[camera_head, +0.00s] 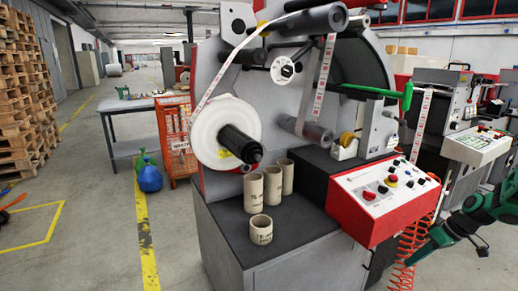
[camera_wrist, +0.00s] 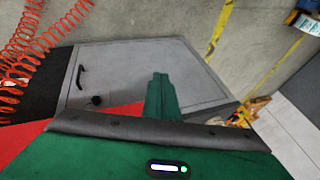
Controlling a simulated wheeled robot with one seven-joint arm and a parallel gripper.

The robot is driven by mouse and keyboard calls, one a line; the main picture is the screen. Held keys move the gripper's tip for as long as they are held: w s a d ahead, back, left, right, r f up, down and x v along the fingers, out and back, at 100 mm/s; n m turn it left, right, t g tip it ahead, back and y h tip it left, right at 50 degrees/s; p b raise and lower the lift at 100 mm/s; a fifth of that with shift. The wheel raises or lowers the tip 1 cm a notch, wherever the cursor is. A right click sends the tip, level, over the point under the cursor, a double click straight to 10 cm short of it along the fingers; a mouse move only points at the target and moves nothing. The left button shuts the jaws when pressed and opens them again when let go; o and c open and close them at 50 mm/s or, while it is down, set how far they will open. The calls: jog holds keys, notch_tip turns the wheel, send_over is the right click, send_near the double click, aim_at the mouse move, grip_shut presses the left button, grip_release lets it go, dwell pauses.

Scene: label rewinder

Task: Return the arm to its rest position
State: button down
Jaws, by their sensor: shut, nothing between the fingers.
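My green arm comes in from the right edge of the head view, low beside the label rewinder (camera_head: 255,85).
A red coiled hose (camera_head: 405,255) hangs close to my gripper; it also shows in the wrist view (camera_wrist: 45,45). Several cardboard cores (camera_head: 262,230) stand on the cabinet top. A white label roll (camera_head: 222,130) is on the rewinder. Open floor lies left, beyond the yellow line (camera_head: 145,235).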

jog(key=s+a+r+m+g+h, duration=0.1)
jog(key=s+a+r+m+h, duration=0.15)
jog(key=s+r, duration=0.5)
jog(key=s+a+r+m+g+h, duration=0.1)
jog(key=s+a+r+m+h, duration=0.15)
jog(key=s+r, duration=0.55)
jog(key=s+a+r+m, duration=0.1)
jog(key=s+a+m, duration=0.1)
jog(key=s, duration=0.6)
jog(key=s+a+r+m, duration=0.1)
jog(key=s+a+m, duration=0.1)
jog(key=s, duration=0.6)
jog(key=shift+s+r+m, duration=0.15)
jog(key=shift+s+m, duration=0.05)
jog(key=shift+m, duration=0.6)
jog(key=shift+w+f, duration=0.25)
jog(key=shift+w, duration=0.4)
jog(key=shift+s, duration=0.1)
